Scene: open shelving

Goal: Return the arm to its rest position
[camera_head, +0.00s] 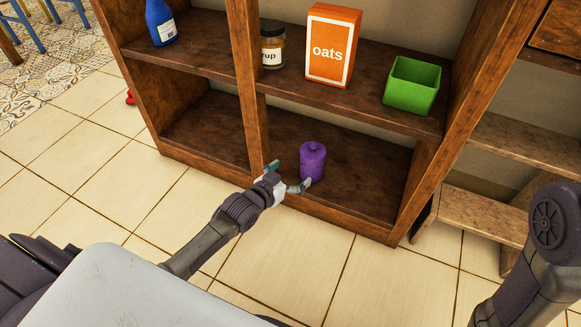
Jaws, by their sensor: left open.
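My left gripper (289,178) is open at the front edge of the lower shelf, with nothing between its fingers. A purple lidded canister (312,161) stands upright on the lower shelf just behind and to the right of the gripper. The right fingertip is close in front of the canister's base; I cannot tell whether they touch. My left arm (215,236) reaches in from the lower left. Part of my right arm (540,255) shows at the right edge, but its gripper is out of view.
The wooden shelving (256,130) has a vertical divider left of the gripper. Its upper shelf holds a blue bottle (161,24), a syrup jar (272,48), an oats box (332,46) and a green open bin (411,86). A wooden step unit (485,213) stands right. Tiled floor in front is clear.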

